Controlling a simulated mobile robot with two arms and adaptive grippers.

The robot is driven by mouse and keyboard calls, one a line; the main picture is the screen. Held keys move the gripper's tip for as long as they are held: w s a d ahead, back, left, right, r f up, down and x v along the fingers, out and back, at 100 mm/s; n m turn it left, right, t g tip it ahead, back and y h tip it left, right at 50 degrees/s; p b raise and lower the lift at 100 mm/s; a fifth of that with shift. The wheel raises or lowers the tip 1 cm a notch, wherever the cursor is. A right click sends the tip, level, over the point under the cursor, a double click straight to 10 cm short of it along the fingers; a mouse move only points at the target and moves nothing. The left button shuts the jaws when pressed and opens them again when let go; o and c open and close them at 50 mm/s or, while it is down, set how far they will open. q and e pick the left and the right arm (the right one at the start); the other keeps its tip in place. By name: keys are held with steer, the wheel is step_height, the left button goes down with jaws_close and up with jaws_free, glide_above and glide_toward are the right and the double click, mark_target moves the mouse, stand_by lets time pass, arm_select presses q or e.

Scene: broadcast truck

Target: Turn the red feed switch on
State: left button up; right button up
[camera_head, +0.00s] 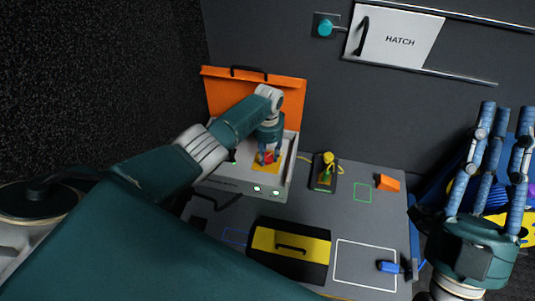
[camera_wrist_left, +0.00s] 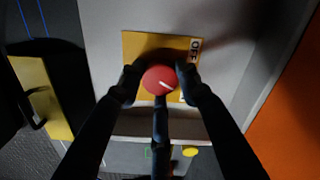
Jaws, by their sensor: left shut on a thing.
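The red feed switch is a round red knob (camera_wrist_left: 157,80) with a white pointer line, on a yellow plate (camera_wrist_left: 135,47). The plate reads OFF at its upper right in the left wrist view; a lower label is mostly hidden by a finger. The white line points to the lower right, away from OFF. My left gripper (camera_wrist_left: 160,88) is shut on the knob, with fingers on both sides and one below. In the head view my left gripper (camera_head: 268,150) reaches down over the yellow plate (camera_head: 262,166) inside the open case. My right gripper (camera_head: 505,112) is open and empty at the right.
The case has an upright orange lid (camera_head: 225,92) and a pale panel with green lights (camera_head: 257,188). A yellow-black toolbox (camera_head: 262,241), a dark stand with a yellow-topped item (camera_head: 325,180), an orange wedge (camera_head: 387,182) and a blue connector (camera_head: 389,267) are on the grey table (camera_head: 345,210).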

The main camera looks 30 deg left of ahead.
mark_target(270, 156)
arm_select(q)
steer(key=shift+w+d+r+m, duration=0.15)
steer(key=shift+w+m, duration=0.1)
steer(key=shift+m, duration=0.3)
steer(key=shift+w+d+r+m, duration=0.1)
steer(key=shift+w+m, duration=0.1)
steer(key=shift+m, duration=0.35)
steer(key=shift+d, duration=0.1)
steer(key=o, duration=1.2)
steer(key=shift+d, duration=0.1)
steer(key=shift+c, duration=0.2)
steer(key=shift+f, duration=0.1)
steer(key=shift+s, duration=0.15)
steer(key=shift+a, duration=0.2)
steer(key=shift+r, duration=0.3)
step_height(270, 156, up, 11)
steer(key=shift+r, duration=0.2)
